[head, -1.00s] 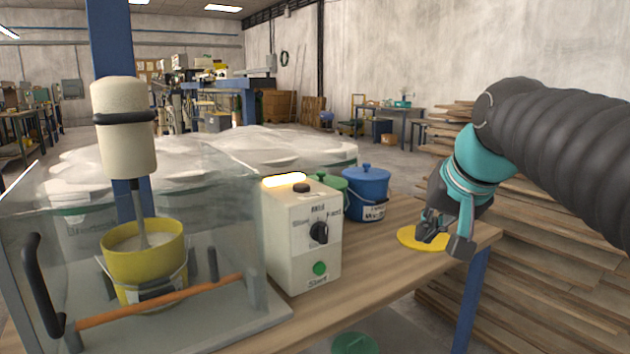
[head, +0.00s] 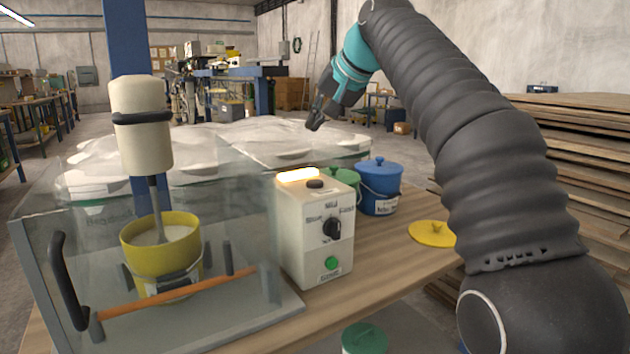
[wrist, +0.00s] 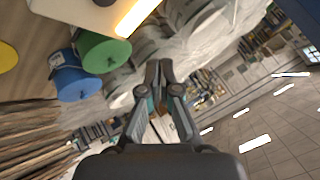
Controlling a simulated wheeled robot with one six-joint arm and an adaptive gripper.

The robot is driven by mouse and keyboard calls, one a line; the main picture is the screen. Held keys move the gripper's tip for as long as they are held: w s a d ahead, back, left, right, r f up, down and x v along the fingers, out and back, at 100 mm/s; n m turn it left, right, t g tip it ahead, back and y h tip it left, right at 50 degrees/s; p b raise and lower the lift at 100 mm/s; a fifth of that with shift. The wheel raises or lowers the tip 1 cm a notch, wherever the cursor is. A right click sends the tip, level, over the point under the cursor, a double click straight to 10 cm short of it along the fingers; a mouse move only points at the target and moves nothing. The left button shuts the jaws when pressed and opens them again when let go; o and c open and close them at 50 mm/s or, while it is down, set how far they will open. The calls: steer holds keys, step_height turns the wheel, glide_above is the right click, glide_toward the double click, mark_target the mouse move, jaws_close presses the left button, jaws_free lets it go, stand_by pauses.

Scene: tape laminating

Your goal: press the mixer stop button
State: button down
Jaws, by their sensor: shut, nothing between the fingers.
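The mixer's white control box (head: 318,235) stands on the table beside the glass enclosure. On its top are a small black button (head: 315,184) and a lit orange-white lamp strip (head: 298,175). Its front has a black knob (head: 333,229) and a green button (head: 331,263). The mixer (head: 142,127) has its shaft in a yellow bucket (head: 160,245) inside the enclosure. My gripper (head: 314,126) is shut and empty, above the box in the picture and apart from it. In the wrist view the shut fingertips (wrist: 159,68) show below the lamp strip (wrist: 136,16); the black button (wrist: 104,2) is at the top edge.
A green bucket (head: 345,186) and a blue bucket (head: 379,190) stand behind the box. A yellow lid (head: 432,233) lies on the table (head: 385,255) to the right. White wrapped goods (head: 260,140) lie behind. Stacked boards (head: 570,165) are at the right.

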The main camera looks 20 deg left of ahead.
steer(key=shift+f, duration=0.1)
steer(key=b, duration=0.2)
glide_above(317, 182)
step_height(317, 182, down, 6)
steer(key=shift+f, duration=0.2)
steer(key=shift+f+b, duration=0.9)
steer(key=shift+f, duration=0.35)
stand_by(0.7)
steer(key=shift+f, duration=0.3)
steer(key=shift+f+b, duration=0.45)
stand_by(0.7)
stand_by(0.3)
steer(key=shift+r+p, duration=0.9)
steer(key=shift+p, duration=0.1)
